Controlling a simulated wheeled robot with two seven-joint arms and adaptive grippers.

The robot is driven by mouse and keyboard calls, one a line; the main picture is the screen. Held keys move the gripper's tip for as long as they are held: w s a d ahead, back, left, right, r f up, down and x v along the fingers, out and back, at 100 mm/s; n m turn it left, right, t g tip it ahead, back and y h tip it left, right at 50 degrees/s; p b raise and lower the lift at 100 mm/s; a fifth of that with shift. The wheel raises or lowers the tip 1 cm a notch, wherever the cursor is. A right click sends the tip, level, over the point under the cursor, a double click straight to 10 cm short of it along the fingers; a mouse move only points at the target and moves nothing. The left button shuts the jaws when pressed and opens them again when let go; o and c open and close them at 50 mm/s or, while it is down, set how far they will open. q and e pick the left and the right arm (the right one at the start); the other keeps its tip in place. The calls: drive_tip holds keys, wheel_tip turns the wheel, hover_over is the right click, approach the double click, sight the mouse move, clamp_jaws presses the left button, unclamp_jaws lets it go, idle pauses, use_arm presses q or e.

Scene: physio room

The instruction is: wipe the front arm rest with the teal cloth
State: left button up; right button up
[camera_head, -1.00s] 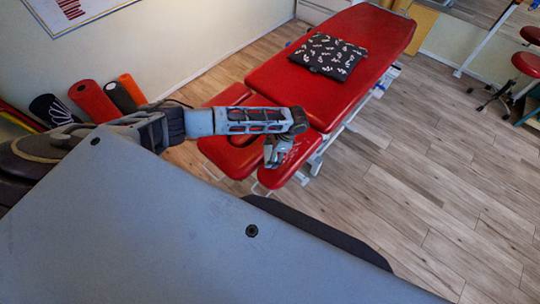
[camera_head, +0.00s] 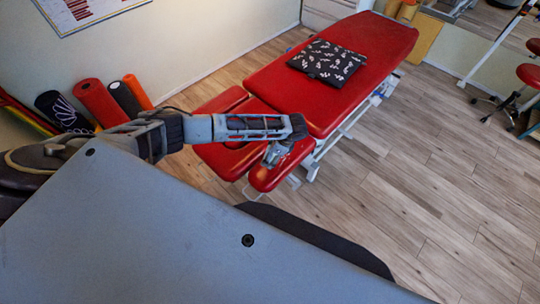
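The front arm rest (camera_head: 268,179) is the red pad at the near end of the red treatment table (camera_head: 360,50), close to the picture's middle. My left gripper (camera_head: 273,158) points down over this pad, at the end of my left arm that comes in from the left. The gripper is small and partly covered by the wrist, so its fingers are unclear, and I cannot tell whether it touches the pad. No teal cloth can be made out. My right gripper is not in view.
A dark patterned cushion (camera_head: 327,61) lies on the table. Several foam rolls, one of them red (camera_head: 97,101), stand by the left wall. Red stools (camera_head: 529,75) stand at the right edge. The wooden floor (camera_head: 430,170) right of the table is clear.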

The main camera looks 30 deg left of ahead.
use_arm(q)
drive_tip(key=shift+w+m+t, duration=0.3)
drive_tip(key=shift+m+t, duration=0.1)
drive_tip(key=shift+m, duration=0.5)
drive_tip(key=shift+w+d+f+m+t, duration=0.15)
drive_tip(key=shift+m+t, duration=0.35)
drive_tip(key=shift+m, duration=0.8)
drive_tip(key=shift+d+f, duration=0.1)
